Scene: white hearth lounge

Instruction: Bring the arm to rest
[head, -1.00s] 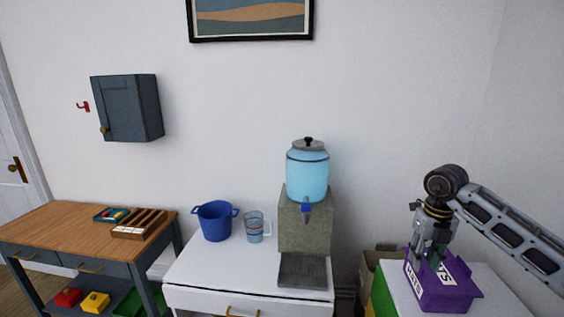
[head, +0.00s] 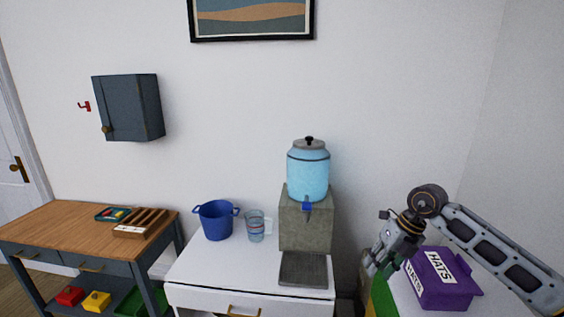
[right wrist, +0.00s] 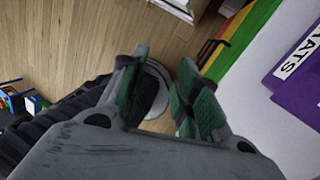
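My right gripper (head: 379,266) is in the head view at the lower right, left of a purple box labelled HATS (head: 441,279). The box stands on a white-topped surface, apart from the gripper. In the right wrist view the gripper (right wrist: 160,88) points down past the edge of that surface toward the wood floor. Its green-padded fingers are spread apart with nothing between them. The purple box also shows at the right of the wrist view (right wrist: 302,88). My left gripper is not in view.
A white cabinet (head: 210,272) carries a blue pot (head: 216,222), a clear measuring jug (head: 256,227) and a water dispenser (head: 308,173) on a stone stand. A wooden-topped table (head: 68,227) stands at the left. A grey wall cabinet (head: 128,107) hangs above it, clear of my arm.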

